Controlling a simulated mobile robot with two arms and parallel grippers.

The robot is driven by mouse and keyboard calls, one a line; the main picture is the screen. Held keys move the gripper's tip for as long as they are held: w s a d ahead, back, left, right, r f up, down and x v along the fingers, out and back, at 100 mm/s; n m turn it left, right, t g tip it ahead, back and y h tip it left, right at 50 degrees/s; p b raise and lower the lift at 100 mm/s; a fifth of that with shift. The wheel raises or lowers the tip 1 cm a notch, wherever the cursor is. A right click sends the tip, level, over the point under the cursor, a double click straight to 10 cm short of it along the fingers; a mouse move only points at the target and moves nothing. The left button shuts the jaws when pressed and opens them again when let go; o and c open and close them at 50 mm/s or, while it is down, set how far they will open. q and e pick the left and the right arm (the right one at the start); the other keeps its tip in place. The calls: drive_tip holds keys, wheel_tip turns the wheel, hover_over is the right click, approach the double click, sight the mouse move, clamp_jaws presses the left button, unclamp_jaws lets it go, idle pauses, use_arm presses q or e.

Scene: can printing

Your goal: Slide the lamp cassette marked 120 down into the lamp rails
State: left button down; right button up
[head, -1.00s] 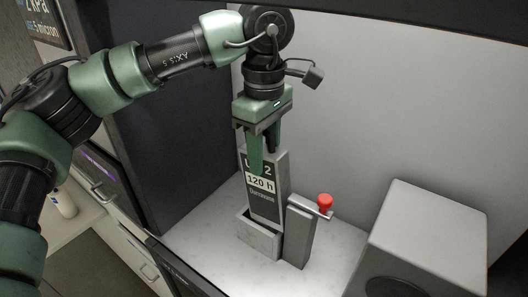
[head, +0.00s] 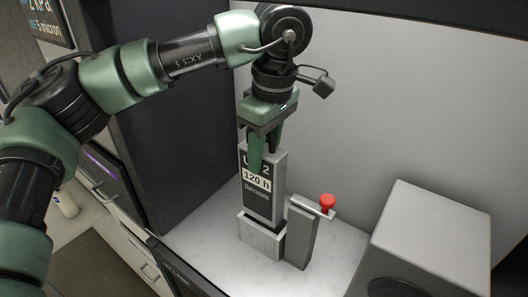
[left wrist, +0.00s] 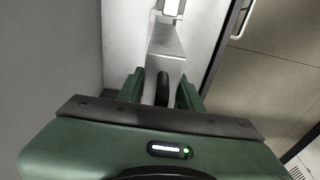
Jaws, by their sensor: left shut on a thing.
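The lamp cassette (head: 264,203) is a tall grey box with a dark label reading "120 h". It stands nearly upright in the head view. My left gripper (head: 262,155) is shut on its upper end from above. In the left wrist view a black handle (left wrist: 163,85) on the cassette's grey top (left wrist: 168,45) sits between the fingers of my left gripper (left wrist: 162,90). The lamp rails (head: 261,240) are a short grey box-shaped holder on the white floor, directly below the cassette. The cassette's lower end is at the holder's mouth; I cannot tell how deep it is. My right gripper is not in view.
A grey post (head: 302,235) with a red knob (head: 327,202) stands right beside the rails. A large grey box (head: 430,235) stands at the lower right. A dark wall panel (head: 180,115) is on the left. Some white floor is clear at the front.

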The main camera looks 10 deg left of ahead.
sight(271, 168)
use_arm(q)
drive_tip(key=shift+s+d, duration=0.15)
drive_tip(key=shift+d, duration=0.3)
drive_tip(key=shift+f+b, duration=0.15)
drive_tip(key=shift+b, duration=0.2)
idle(0.8)
drive_tip(key=shift+f+b, duration=3.65)
drive_tip(key=shift+f, duration=1.05)
drive_tip(key=c, duration=0.8)
unclamp_jaws()
drive_tip(key=shift+c, duration=0.2)
drive_tip(key=r, duration=0.2)
drive_tip(key=r+b, duration=0.1)
drive_tip(key=r, duration=0.4)
drive_tip(key=shift+s+d, duration=0.2)
drive_tip(key=shift+d, duration=0.2)
drive_tip(key=shift+r, duration=0.45)
drive_tip(key=shift+d, duration=0.1)
